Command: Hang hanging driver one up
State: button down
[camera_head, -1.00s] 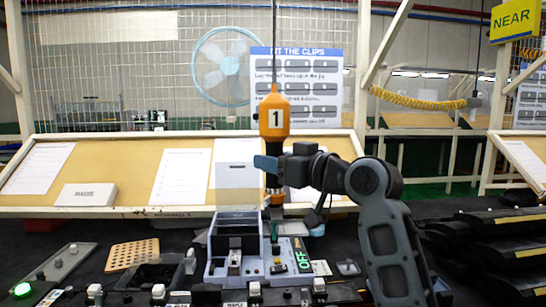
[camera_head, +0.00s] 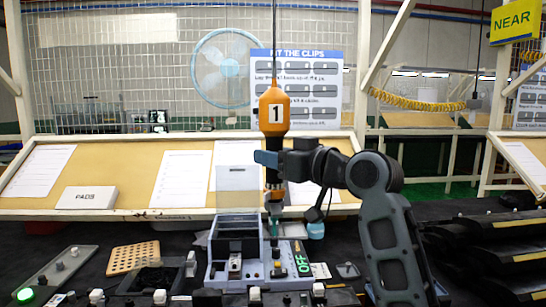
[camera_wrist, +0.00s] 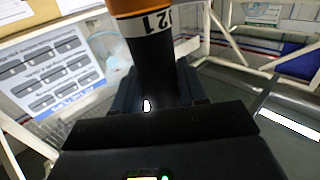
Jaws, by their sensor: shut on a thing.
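The orange and black driver (camera_head: 274,108) marked 1 hangs upright on a thin dark cable that rises out of the head view. My gripper (camera_head: 270,158) is shut around the driver's dark lower body, below the number label. The driver's tip points down just above the grey fixture (camera_head: 235,240); I cannot tell whether it touches it. In the wrist view the driver (camera_wrist: 153,55) stands between the fingers, with its orange part cut off at the top.
A tilted tan board with papers (camera_head: 181,178) and a white PADS box (camera_head: 87,197) stands behind. A perforated tan block (camera_head: 133,256) lies left of the fixture. Black trim parts (camera_head: 495,245) are stacked at right. A sign (camera_head: 515,20) reads NEAR.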

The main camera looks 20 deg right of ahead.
aim_at(275, 117)
notch_tip(275, 117, up, 6)
jog(key=p, duration=0.3)
jog(key=shift+r+p, duration=0.2)
jog(key=shift+p, duration=0.15)
jog(key=shift+r+b, duration=0.3)
jog(key=shift+r, duration=0.35)
jog(key=c, duration=0.5)
grip_release()
jog(key=shift+o, duration=0.2)
jog(key=shift+f, duration=0.1)
jog(key=o, duration=0.5)
jog(key=shift+c, duration=0.2)
jog(key=r+v, duration=0.2)
jog(key=v, duration=0.8)
dwell(0.3)
